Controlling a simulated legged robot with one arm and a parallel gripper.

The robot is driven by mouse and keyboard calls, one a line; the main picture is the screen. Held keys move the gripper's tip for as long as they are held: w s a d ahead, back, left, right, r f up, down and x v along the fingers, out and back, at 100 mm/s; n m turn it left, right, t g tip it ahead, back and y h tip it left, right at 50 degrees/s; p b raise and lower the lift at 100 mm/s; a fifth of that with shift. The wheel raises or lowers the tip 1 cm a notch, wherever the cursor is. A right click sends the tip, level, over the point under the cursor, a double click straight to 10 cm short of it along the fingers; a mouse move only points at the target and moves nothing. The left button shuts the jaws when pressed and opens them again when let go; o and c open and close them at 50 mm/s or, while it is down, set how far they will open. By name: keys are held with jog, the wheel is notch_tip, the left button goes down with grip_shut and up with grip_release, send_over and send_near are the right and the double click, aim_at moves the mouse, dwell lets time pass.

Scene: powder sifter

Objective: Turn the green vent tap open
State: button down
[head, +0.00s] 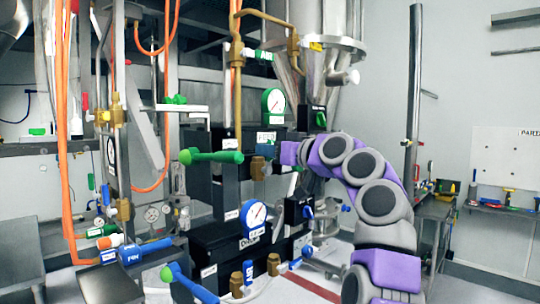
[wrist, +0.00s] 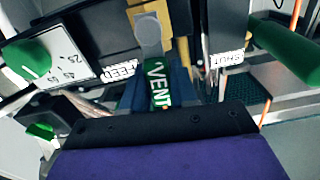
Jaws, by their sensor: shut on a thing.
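The green vent tap (wrist: 159,86) shows in the wrist view as a green handle lettered VENT, in line with a grey round-ended stem. My gripper (wrist: 158,98) is shut on this handle, with dark blue fingers on both sides of it. In the head view my gripper (head: 272,150) reaches left from the purple and grey arm to the pipework below the green-rimmed gauge. There the tap itself is mostly hidden, and I cannot tell its turn angle.
A large green lever (head: 212,157) sticks out left of my gripper. A green-rimmed gauge (head: 272,103) is just above, and a blue-rimmed gauge (head: 254,214) is below. Orange hoses (head: 66,130) hang at the left. The wall side at right is more open.

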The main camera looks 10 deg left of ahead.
jog(key=shift+s+a+n, duration=0.1)
jog(key=shift+s+n, duration=0.05)
jog(key=shift+n, duration=0.35)
dwell(0.3)
jog(key=c, duration=1)
grip_release()
jog(key=shift+o, duration=0.2)
jog(key=b+v, duration=0.2)
jog(key=v, duration=1.5)
jog(key=shift+d, duration=0.25)
